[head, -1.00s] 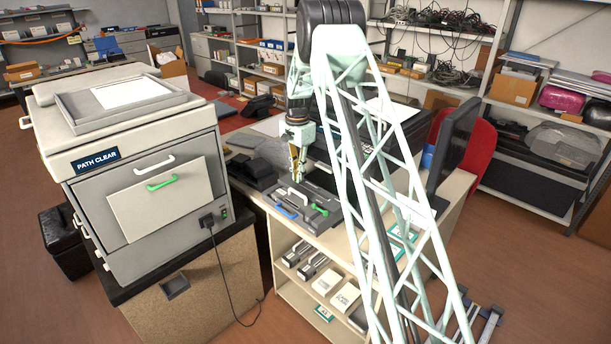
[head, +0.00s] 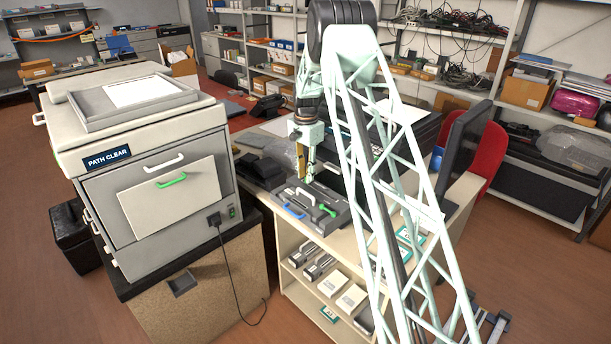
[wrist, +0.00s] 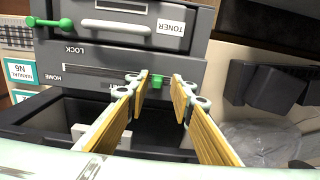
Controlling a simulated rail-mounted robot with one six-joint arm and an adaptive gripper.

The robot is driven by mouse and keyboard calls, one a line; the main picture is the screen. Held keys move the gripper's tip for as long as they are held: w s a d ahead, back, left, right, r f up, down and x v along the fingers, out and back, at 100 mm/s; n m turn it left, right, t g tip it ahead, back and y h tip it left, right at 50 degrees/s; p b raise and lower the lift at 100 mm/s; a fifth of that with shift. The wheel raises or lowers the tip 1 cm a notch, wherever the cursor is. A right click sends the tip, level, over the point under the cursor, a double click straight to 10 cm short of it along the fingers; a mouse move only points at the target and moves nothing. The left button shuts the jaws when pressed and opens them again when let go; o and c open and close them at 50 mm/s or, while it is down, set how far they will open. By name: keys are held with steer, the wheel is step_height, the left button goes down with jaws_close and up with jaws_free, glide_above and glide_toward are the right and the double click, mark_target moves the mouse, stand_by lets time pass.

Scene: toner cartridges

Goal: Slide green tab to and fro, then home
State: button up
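A small green tab (wrist: 157,82) shows in the wrist view at the right end of a slot in the dark grey cartridge unit (wrist: 185,67). HOME is printed left of it, below the slot. My gripper (wrist: 160,79) is open, with its tan-padded fingertips on either side of the tab. A gap shows on both sides, so I see no firm contact. In the head view my gripper (head: 306,180) hangs just over the unit on the bench, and the small tab cannot be made out there.
On the same unit are a green lever (wrist: 50,22) marked LOCK, a white handle (wrist: 115,27) and a TONER label (wrist: 171,27). A blue handle (head: 293,211) lies at the front. The printer (head: 150,170) stands left, the monitor (head: 462,145) right.

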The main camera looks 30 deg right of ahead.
step_height(320, 180, up, 12)
steer(key=shift+f, duration=0.15)
stand_by(0.6)
steer(key=shift+d, duration=0.1)
